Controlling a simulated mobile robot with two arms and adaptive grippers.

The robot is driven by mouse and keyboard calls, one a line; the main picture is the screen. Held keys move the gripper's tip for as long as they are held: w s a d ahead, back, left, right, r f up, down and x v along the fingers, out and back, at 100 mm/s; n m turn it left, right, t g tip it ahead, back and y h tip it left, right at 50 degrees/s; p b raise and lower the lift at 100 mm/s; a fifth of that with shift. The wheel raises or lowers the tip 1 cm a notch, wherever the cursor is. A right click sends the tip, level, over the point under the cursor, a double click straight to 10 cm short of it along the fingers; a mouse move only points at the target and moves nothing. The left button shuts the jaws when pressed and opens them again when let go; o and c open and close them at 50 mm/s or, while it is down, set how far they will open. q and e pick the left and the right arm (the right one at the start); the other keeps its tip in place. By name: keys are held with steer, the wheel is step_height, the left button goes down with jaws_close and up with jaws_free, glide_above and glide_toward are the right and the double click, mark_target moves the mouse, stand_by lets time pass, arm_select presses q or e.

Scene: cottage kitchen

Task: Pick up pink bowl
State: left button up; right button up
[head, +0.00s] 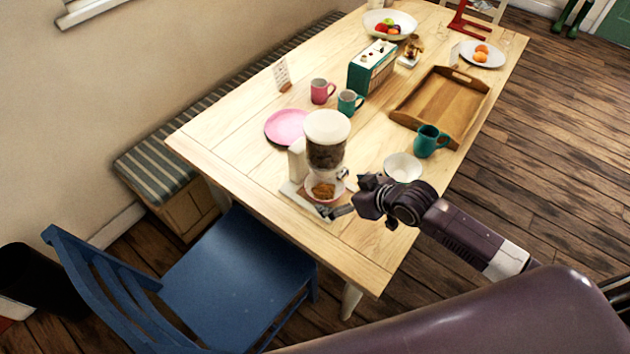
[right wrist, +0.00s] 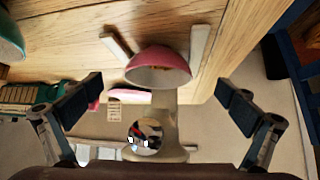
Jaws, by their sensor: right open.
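The pink bowl (head: 325,200) holds brown food and sits under the spout of a cereal dispenser (head: 326,150) near the table's front end. In the right wrist view, the bowl (right wrist: 158,66) shows its pink outside and pale inside, between two pale base arms of the dispenser. My right gripper (head: 346,194) comes in from the right, right beside the bowl. In the wrist view its two fingers (right wrist: 162,88) are wide apart, with the bowl ahead between them and not touched. My left gripper is not in view.
A teal mug (head: 431,141), a wooden tray (head: 410,112), a pink plate (head: 286,126), a pink mug (head: 321,91) and another teal mug (head: 349,102) stand farther back. A blue chair (head: 235,280) is at the table's front left.

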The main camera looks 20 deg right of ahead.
mark_target(319, 188)
steer(key=shift+w+a+f, duration=0.15)
steer(key=shift+w+f, duration=0.15)
steer(key=shift+w, duration=0.05)
steer(key=shift+p+x, duration=0.35)
steer(key=shift+x, duration=0.45)
steer(key=shift+w+r+x, duration=0.1)
steer(key=shift+x, duration=0.9)
steer(key=shift+w+r+x, duration=0.1)
steer(key=shift+x, duration=0.9)
steer(key=shift+c, duration=0.4)
steer(key=c, duration=0.5)
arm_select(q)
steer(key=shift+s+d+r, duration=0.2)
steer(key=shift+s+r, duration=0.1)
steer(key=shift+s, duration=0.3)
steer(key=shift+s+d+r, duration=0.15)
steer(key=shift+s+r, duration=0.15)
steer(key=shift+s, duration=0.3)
arm_select(e)
steer(key=c, duration=0.7)
steer(key=shift+r, duration=0.15)
steer(key=shift+c, duration=0.2)
